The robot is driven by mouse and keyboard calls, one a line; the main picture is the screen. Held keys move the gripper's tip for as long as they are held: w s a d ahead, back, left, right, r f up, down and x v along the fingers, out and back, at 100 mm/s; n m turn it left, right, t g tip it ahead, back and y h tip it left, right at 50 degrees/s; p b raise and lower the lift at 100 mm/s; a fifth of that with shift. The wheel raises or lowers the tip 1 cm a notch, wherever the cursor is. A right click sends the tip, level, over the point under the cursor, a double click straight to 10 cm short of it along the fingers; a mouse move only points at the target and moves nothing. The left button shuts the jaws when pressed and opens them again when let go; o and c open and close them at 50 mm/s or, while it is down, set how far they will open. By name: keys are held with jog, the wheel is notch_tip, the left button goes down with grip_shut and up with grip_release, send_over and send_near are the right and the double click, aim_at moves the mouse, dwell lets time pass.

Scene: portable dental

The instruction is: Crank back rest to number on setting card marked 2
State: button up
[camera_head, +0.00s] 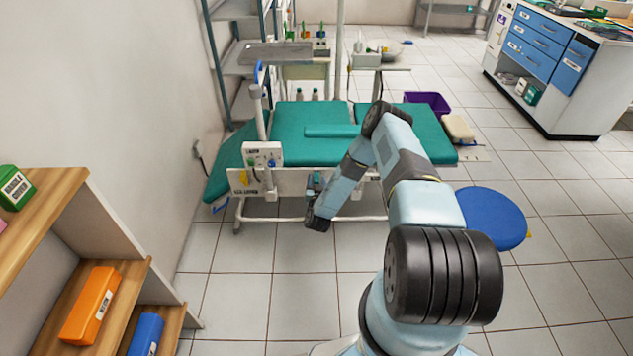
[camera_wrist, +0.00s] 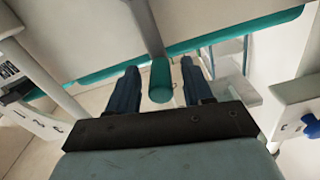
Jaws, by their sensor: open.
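The teal dental chair (camera_head: 305,120) stands against the left wall, with its back section (camera_head: 232,165) sloping down to the left. My gripper (camera_head: 316,188) is at the near side of the chair, below the seat. In the wrist view my gripper (camera_wrist: 160,84) is open, with a finger on each side of a teal cylindrical crank handle (camera_wrist: 161,80). I see gaps between the handle and both fingers. A grey bar runs up from the handle. The setting card is not clearly readable in either view.
A white control box (camera_head: 263,154) is on the chair's near side. A blue round stool (camera_head: 491,217) is right of my arm. A wooden shelf (camera_head: 120,280) is at the left. Floor in front is clear.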

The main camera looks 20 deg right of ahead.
jog(key=shift+w, duration=0.25)
jog(key=shift+c, duration=0.4)
grip_shut()
